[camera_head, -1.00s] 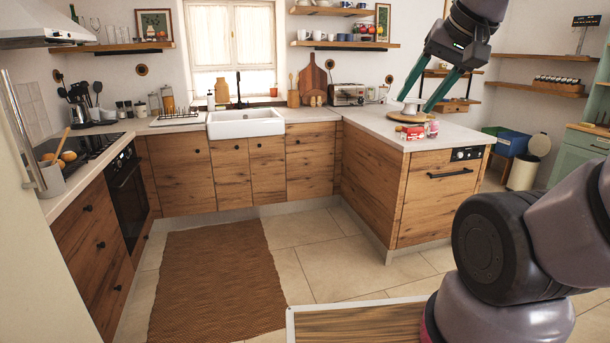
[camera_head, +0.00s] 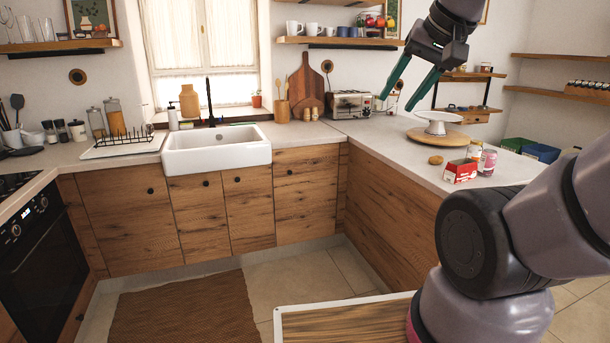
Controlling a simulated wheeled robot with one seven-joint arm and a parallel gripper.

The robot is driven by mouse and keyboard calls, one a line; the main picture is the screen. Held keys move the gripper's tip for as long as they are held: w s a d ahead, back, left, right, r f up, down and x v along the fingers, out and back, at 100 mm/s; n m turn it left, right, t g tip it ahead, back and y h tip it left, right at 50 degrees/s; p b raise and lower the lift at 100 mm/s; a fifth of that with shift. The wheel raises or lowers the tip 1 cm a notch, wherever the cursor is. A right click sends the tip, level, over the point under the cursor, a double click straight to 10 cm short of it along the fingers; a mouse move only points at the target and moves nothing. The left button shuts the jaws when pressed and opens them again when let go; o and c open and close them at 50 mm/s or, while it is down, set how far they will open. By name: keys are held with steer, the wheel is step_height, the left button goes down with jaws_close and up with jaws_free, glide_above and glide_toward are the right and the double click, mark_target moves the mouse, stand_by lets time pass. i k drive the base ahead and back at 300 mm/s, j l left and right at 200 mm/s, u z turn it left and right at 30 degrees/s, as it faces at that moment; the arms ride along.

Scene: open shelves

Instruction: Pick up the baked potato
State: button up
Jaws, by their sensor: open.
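A small brown potato (camera_head: 436,160) lies on the pale countertop (camera_head: 372,140) at the right, left of a red box. My gripper (camera_head: 396,105) is at the upper right, pointing down, with its two green fingers spread apart and nothing between them. In the picture it shows above and to the left of the potato, apart from it.
A red box (camera_head: 460,171), a can (camera_head: 487,162) and another can behind the box (camera_head: 475,149) stand close right of the potato. A white cake stand (camera_head: 438,123) on a round wooden board (camera_head: 456,138) is behind it. A toaster (camera_head: 350,104) stands farther back. The counter left of the potato is clear.

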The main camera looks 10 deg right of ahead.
mark_target(436, 160)
steer(key=i+z, duration=0.15)
steer(key=i, duration=0.25)
steer(key=i+j+z, duration=0.2)
steer(key=i, duration=0.25)
steer(key=i+j+z, duration=0.15)
steer(key=i, duration=0.25)
steer(key=i+j+z, duration=0.15)
steer(key=i, duration=0.25)
steer(key=i+j+z, duration=0.85)
steer(key=k+l, duration=0.05)
steer(key=l, duration=0.05)
